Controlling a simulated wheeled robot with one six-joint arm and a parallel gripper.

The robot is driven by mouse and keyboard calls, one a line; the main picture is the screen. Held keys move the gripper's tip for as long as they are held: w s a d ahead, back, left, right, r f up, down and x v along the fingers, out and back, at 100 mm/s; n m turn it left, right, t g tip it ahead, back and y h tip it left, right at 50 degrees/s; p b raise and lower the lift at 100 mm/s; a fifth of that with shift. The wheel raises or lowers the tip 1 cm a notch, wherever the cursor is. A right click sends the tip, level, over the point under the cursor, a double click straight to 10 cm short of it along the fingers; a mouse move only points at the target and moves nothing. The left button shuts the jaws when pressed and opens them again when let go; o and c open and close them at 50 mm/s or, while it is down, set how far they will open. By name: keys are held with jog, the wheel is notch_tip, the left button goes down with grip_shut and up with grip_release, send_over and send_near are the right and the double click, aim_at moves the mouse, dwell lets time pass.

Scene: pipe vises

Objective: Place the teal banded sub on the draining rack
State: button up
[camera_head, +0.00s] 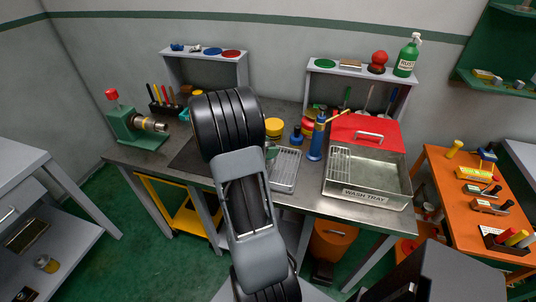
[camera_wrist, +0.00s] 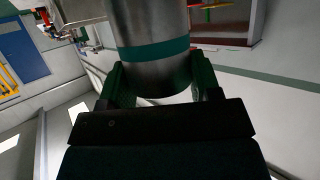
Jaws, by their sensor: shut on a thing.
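The teal banded sub (camera_wrist: 152,50) is a metal cylinder with a teal band near its lower end. In the wrist view, my gripper (camera_wrist: 160,82) is shut on it, with one dark green finger on each side. The sub runs out of the top of that view. In the head view my arm hides most of the gripper and the sub. A ribbed metal rack (camera_head: 286,170), which looks like the draining rack, lies on the bench just right of my arm. No object shows on its visible part.
The wash tray (camera_head: 368,196) stands right of the rack, with a red panel (camera_head: 362,128) behind it. A blue bottle-like tool (camera_head: 317,140) stands between rack and tray. A yellow tub (camera_head: 273,126) sits behind. A green vise (camera_head: 135,128) is at the bench's left.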

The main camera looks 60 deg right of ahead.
jog(key=shift+w+d+f, duration=0.15)
jog(key=shift+d+f, duration=0.05)
jog(key=shift+f, duration=0.6)
jog(key=shift+w+d+f, duration=0.1)
jog(key=shift+d+f, duration=0.15)
jog(key=shift+f, duration=0.55)
jog(key=shift+w+d+f, duration=0.15)
jog(key=shift+d+f, duration=0.05)
jog(key=shift+f, duration=0.6)
jog(key=shift+f, duration=0.15)
jog(key=o, duration=1.2)
jog(key=shift+c, duration=0.2)
